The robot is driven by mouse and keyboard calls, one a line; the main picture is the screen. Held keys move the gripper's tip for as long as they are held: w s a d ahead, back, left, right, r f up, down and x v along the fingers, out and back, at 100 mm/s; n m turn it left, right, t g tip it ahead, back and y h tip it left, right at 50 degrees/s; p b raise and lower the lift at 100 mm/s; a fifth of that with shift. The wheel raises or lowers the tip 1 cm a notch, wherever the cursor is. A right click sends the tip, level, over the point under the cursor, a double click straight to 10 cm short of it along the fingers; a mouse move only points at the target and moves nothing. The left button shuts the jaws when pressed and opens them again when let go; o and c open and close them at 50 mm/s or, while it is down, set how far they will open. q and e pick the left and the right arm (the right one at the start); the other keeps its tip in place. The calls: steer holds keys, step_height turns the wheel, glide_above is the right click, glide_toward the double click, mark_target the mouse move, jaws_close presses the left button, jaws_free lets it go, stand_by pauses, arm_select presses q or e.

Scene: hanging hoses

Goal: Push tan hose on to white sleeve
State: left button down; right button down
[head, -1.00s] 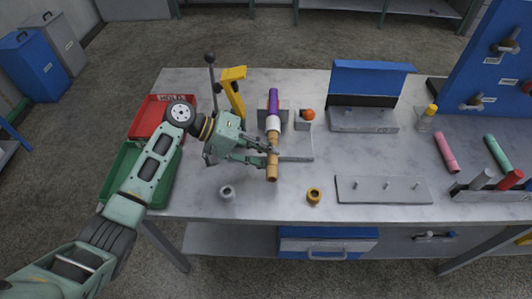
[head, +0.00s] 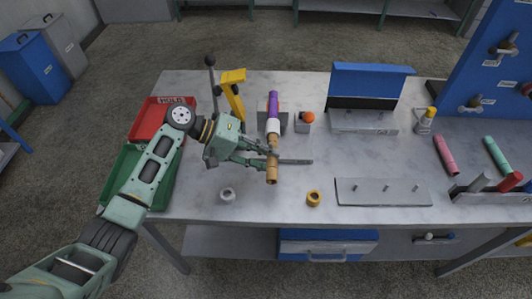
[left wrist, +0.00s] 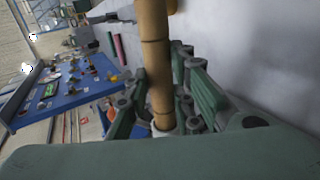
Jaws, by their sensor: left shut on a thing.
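The tan hose (head: 271,173) lies in line with the white sleeve (head: 272,126) and the purple hose (head: 273,103) in the head view. Its far end meets or nearly meets the sleeve; the fingers hide the exact joint. My left gripper (head: 272,151) comes in from the left and is shut around the tan hose near that end. In the left wrist view the tan hose (left wrist: 155,55) runs between the fingers, with a bit of the white sleeve (left wrist: 164,131) at its lower end. My right gripper is not in view.
A grey holder (head: 286,121) and an orange-topped block (head: 308,122) stand by the sleeve. A yellow clamp (head: 234,92) stands behind my gripper. A grey ring (head: 227,195) and an ochre ring (head: 314,198) lie near the front edge. A pegged plate (head: 383,192) lies to the right.

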arm_select(q)
steer(key=shift+w+b, duration=0.5)
steer(key=shift+w, duration=0.3)
stand_by(0.4)
steer(key=shift+r, duration=0.15)
steer(key=c, duration=1.4)
jaws_free()
steer(key=shift+w, duration=0.2)
steer(key=shift+c, duration=0.2)
steer(key=shift+s, duration=0.1)
steer(key=v, duration=1.2)
